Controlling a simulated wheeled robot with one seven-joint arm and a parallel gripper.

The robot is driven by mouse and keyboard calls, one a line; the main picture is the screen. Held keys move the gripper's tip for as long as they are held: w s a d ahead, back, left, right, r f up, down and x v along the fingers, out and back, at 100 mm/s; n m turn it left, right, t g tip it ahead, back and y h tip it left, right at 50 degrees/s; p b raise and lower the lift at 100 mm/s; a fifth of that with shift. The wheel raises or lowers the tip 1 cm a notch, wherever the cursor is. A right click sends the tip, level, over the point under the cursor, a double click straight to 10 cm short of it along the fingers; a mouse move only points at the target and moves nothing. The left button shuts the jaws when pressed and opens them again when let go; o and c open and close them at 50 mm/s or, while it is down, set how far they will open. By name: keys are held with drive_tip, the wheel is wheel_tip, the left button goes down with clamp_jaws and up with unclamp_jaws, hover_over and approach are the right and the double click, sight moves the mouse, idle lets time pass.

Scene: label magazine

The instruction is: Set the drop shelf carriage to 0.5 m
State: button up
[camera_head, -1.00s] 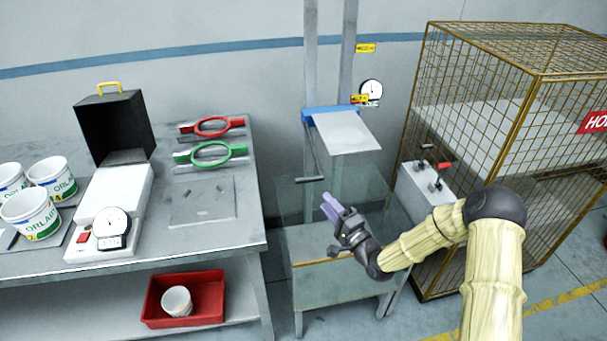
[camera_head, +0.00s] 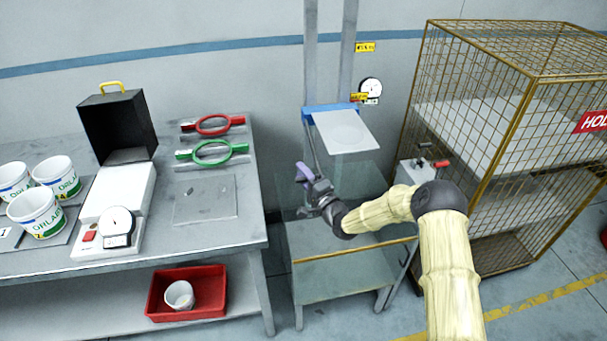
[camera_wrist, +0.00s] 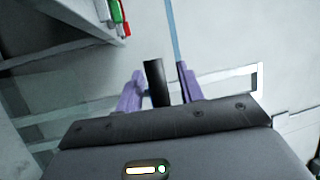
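The drop shelf carriage is a blue bar (camera_head: 331,109) with a pale tilted plate (camera_head: 345,132), mounted on two grey uprights in the head view. A thin crank arm (camera_head: 315,145) hangs from its left end. A round dial (camera_head: 371,88) sits right of the uprights; I cannot read it. My gripper (camera_head: 304,173), with purple fingers, is at the crank's lower end. In the wrist view a black cylindrical grip (camera_wrist: 157,82) stands between the fingers (camera_wrist: 160,90). The fingers are apart, with a gap at least on the right side. The grip is mostly hidden in the head view.
A clear-walled stand (camera_head: 350,270) is below the carriage. A control box with levers (camera_head: 425,170) and a brass wire cage (camera_head: 490,150) stand to the right. A workbench (camera_head: 225,228) with tubs and red and green rings is at left.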

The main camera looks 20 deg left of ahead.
drive_tip(key=shift+c, duration=0.2)
clamp_jaws()
drive_tip(key=shift+f, duration=0.15)
wheel_tip(320, 180, down, 18)
drive_tip(key=b, duration=1.7)
drive_tip(key=shift+f, duration=0.25)
drive_tip(key=shift+o, duration=0.2)
unclamp_jaws()
drive_tip(key=shift+r, duration=0.1)
drive_tip(key=shift+d, duration=0.1)
